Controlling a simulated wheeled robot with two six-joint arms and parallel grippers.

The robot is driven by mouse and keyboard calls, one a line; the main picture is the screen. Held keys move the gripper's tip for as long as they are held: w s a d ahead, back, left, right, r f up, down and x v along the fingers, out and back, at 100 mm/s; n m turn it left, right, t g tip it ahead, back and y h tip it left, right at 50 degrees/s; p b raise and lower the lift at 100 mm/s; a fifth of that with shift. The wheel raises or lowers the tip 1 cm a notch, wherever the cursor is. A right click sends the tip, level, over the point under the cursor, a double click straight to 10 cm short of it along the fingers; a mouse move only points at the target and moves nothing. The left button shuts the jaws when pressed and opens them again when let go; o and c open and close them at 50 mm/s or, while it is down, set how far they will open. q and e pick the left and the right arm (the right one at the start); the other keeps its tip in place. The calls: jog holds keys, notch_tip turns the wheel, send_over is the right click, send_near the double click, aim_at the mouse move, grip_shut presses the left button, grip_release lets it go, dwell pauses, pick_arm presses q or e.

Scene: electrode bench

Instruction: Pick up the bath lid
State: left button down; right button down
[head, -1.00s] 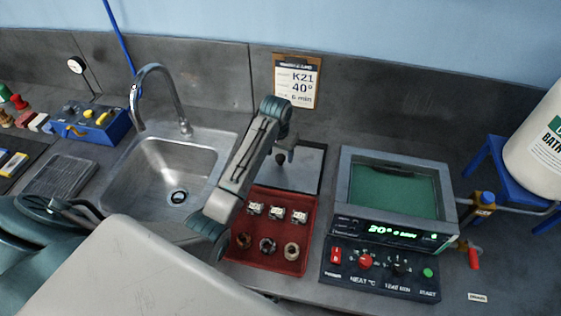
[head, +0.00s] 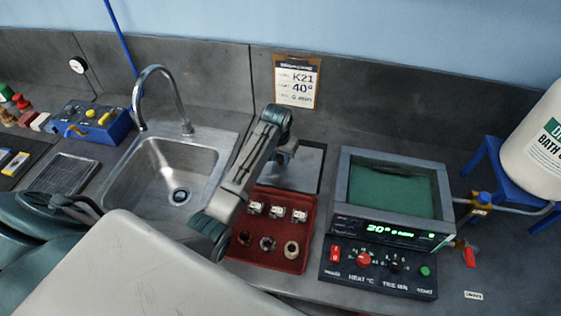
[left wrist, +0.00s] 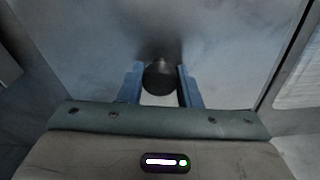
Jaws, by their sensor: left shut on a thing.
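The bath lid (head: 309,168) is a flat grey plate behind the red tray in the head view. Its dark round knob (left wrist: 160,77) stands between the two fingers in the left wrist view, where the plate (left wrist: 160,28) fills most of the picture. My left gripper (head: 286,155) is over the lid and shut on the knob. The forearm and gripper hide the knob and the lid's left part in the head view. I cannot tell whether the lid is clear of the surface under it. My right gripper is not in view.
The red tray (head: 268,257) with several small parts is in front of the lid. The bath (head: 343,192) with its green interior is open to the right, with a control panel (head: 378,270) in front. The sink (head: 143,183) and tap (head: 160,69) are left.

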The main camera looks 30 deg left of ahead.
aim_at(281, 156)
pick_arm(q)
jog(key=shift+w+r+b, duration=0.1)
jog(key=shift+r+b, duration=0.25)
jog(key=shift+r, duration=0.25)
notch_tip(281, 156, up, 8)
jog(key=b, duration=0.3)
jog(key=shift+r, duration=0.25)
notch_tip(281, 156, up, 4)
jog(key=p, duration=0.3)
jog(key=shift+p, duration=0.4)
jog(key=shift+f, duration=0.1)
